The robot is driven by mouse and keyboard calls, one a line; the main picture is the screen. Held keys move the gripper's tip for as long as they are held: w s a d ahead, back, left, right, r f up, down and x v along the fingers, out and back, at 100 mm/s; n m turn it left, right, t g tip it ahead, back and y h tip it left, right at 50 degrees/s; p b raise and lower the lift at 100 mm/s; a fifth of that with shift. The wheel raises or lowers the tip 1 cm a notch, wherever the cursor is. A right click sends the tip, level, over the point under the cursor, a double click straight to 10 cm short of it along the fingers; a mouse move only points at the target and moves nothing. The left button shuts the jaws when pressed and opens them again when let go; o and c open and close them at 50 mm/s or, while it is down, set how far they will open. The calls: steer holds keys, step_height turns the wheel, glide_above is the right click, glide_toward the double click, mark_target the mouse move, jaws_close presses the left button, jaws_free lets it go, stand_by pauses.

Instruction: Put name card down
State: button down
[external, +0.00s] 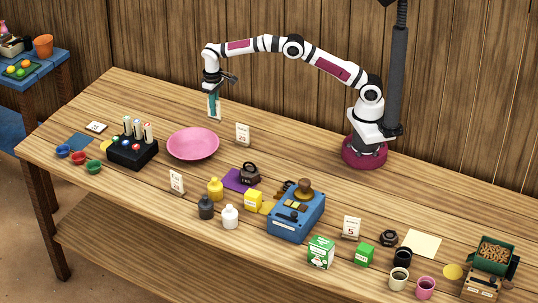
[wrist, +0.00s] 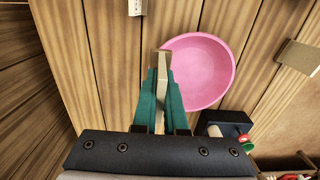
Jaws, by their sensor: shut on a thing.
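My gripper (external: 212,106), with teal fingers, points down over the far left part of the wooden table. It is shut on a small pale name card (external: 218,111), which stands upright between the fingers. The wrist view shows the card edge-on (wrist: 164,62) between the teal fingertips of my gripper (wrist: 157,85). I cannot tell whether its lower edge touches the table. The held card is behind the pink plate (external: 193,144) in the external view; in the wrist view the plate (wrist: 205,70) lies just to its right.
Other cards stand near the plate, one to its right (external: 243,134) and one in front (external: 177,182). A black holder (external: 133,153) with upright tubes is left of the plate. Bottles, a blue scale (external: 297,216) and cups fill the front right. Bare wood lies around my gripper.

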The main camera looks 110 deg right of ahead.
steer(key=w+f, duration=0.1)
steer(key=f, duration=0.1)
steer(key=w+a+f, duration=0.1)
steer(key=f, duration=0.1)
steer(key=w+a+f, duration=0.1)
steer(key=f, duration=0.1)
steer(key=shift+a, duration=0.25)
steer(key=shift+f, duration=0.2)
steer(key=shift+f, duration=0.3)
steer(key=c, duration=1)
jaws_free()
